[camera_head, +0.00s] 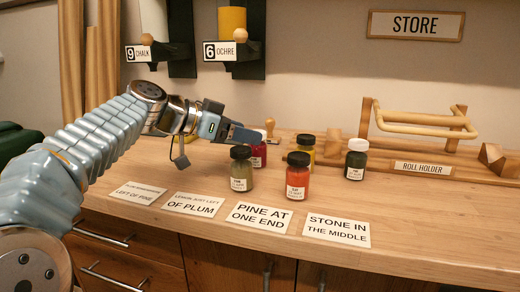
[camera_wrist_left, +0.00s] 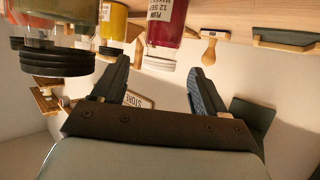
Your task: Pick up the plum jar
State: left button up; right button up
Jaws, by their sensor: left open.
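The plum jar is dark crimson; in the head view this jar (camera_head: 259,156) stands on the table, partly hidden behind my left gripper and an olive jar. In the left wrist view, which looks upside down, the plum jar (camera_wrist_left: 168,22) shows its white label and a pale, clear end. My left gripper (camera_head: 250,136) is at the top of the jar in the head view. In the wrist view its fingers (camera_wrist_left: 158,72) are apart, with the jar ahead of the gap and nothing held. Contact cannot be told. My right gripper is not in view.
The olive jar (camera_head: 241,170) stands in front of the plum jar. An orange-red jar (camera_head: 298,176), a yellow jar (camera_head: 306,146) and a dark green jar (camera_head: 356,160) stand to the right. A wooden stamp (camera_head: 270,128) is behind. Cards such as the pine card (camera_head: 262,216) line the front.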

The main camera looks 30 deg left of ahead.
aim_at(264, 138)
pick_arm(q)
jog(key=p+x, duration=0.1)
jog(key=x, duration=0.5)
jog(key=shift+w+d+f, duration=0.1)
jog(key=shift+w+f, duration=0.05)
jog(key=shift+w, duration=0.05)
jog(key=c, duration=1.2)
